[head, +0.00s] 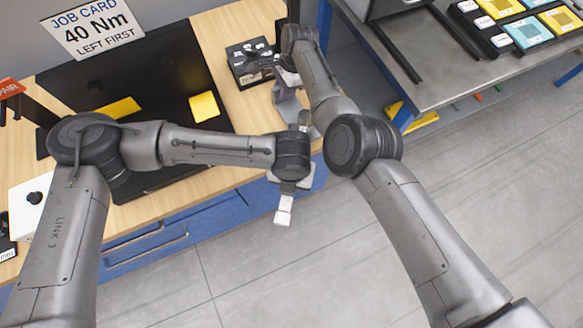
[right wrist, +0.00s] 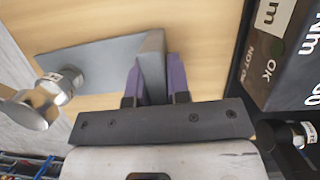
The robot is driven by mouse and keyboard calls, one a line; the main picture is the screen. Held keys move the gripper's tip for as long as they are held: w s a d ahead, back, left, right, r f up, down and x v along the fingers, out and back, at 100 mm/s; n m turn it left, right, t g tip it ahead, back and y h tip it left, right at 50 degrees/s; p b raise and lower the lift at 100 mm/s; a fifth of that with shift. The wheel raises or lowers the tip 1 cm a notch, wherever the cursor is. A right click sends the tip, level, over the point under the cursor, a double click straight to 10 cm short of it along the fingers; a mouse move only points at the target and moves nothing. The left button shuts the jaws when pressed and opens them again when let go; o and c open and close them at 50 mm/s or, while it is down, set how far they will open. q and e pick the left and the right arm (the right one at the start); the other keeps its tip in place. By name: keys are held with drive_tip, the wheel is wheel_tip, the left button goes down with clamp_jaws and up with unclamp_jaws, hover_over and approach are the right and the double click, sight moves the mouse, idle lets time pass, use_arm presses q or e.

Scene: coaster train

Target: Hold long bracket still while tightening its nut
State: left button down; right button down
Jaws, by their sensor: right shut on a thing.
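The long bracket shows in the right wrist view as a grey plate (right wrist: 100,62) lying on the wooden bench with a raised flange. My right gripper (right wrist: 158,88) is shut on that flange, one purple finger on each side. In the head view my right gripper (head: 286,86) is over the bench's front part, and the bracket is mostly hidden by my arms. My left gripper (head: 285,200) is at the bench's front edge, with a pale end hanging over the floor; whether its jaws are open is unclear. I cannot make out the nut.
In the right wrist view, a silver round-headed part (right wrist: 48,92) is left of the plate and a black lettered box (right wrist: 285,60) is close at right. In the head view, a black box (head: 250,62) stands behind my right gripper. A metal table (head: 450,75) is at right.

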use_arm(q)
drive_tip(key=shift+w+f, duration=0.1)
drive_tip(key=shift+f, duration=0.7)
idle(1.2)
drive_tip(key=shift+w+a+f+m, duration=0.1)
drive_tip(key=shift+w+a+m, duration=0.2)
drive_tip(key=shift+a+m, duration=0.45)
drive_tip(key=shift+w+a+m, duration=0.3)
drive_tip(key=shift+a+m, duration=0.15)
drive_tip(key=shift+a, duration=0.5)
idle(1.5)
drive_tip(key=shift+w+a+m, duration=0.4)
drive_tip(key=shift+a+m, duration=0.05)
drive_tip(key=shift+a, duration=0.15)
drive_tip(key=shift+w+a+m, duration=0.4)
drive_tip(key=shift+a+m, duration=0.05)
drive_tip(key=shift+a, duration=0.1)
idle(1.6)
